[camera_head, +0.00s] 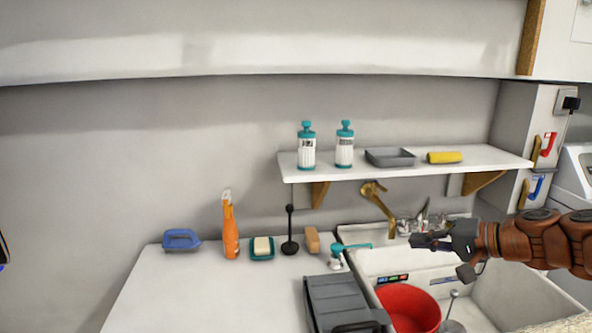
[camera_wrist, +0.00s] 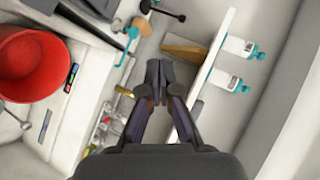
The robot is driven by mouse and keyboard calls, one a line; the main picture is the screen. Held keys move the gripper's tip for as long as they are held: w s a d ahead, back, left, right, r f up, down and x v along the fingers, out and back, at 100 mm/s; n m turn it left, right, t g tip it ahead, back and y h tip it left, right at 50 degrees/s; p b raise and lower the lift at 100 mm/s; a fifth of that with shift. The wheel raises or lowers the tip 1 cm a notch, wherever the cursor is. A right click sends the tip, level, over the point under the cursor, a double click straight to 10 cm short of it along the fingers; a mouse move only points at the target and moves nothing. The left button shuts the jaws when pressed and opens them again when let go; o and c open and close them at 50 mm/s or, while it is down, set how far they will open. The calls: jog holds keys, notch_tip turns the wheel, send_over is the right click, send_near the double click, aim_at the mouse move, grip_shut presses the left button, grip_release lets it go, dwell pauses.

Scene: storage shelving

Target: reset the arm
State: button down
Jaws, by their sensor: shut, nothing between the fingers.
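My gripper (camera_head: 428,241) reaches in from the right in the head view, at the end of my brown arm. It is in the air over the back of the sink (camera_head: 519,284), near the taps (camera_head: 414,224). In the wrist view my gripper (camera_wrist: 160,72) shows its fingertips together, with nothing held. The faucet area behind it is partly covered by my fingers.
A red bucket (camera_head: 408,306) stands in the sink. A spray bottle (camera_head: 230,232) and other cleaning items line the counter (camera_head: 200,290), whose front is clear.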

jog(key=s+a+f+n+g+h+b, duration=0.4)
jog(key=s+a+f+g, duration=0.4)
jog(key=s+a+f, duration=0.8)
jog(key=s+d+f+n+g+h+b, duration=0.1)
jog(key=s+d+f+g+h+b, duration=0.2)
jog(key=s, duration=0.6)
jog(key=s+d+f+n+g+h, duration=0.1)
jog(key=s+d+f+h, duration=0.1)
jog(key=s+d+f, duration=0.5)
jog(key=s+a+r+p, duration=0.1)
jog(key=r+p, duration=0.9)
jog(key=r, duration=0.2)
jog(key=s+a+r+t+p, duration=0.1)
jog(key=s+r+p, duration=0.1)
jog(key=r+p, duration=0.9)
jog(key=shift+r+p, duration=0.3)
jog(key=shift+r, duration=0.6)
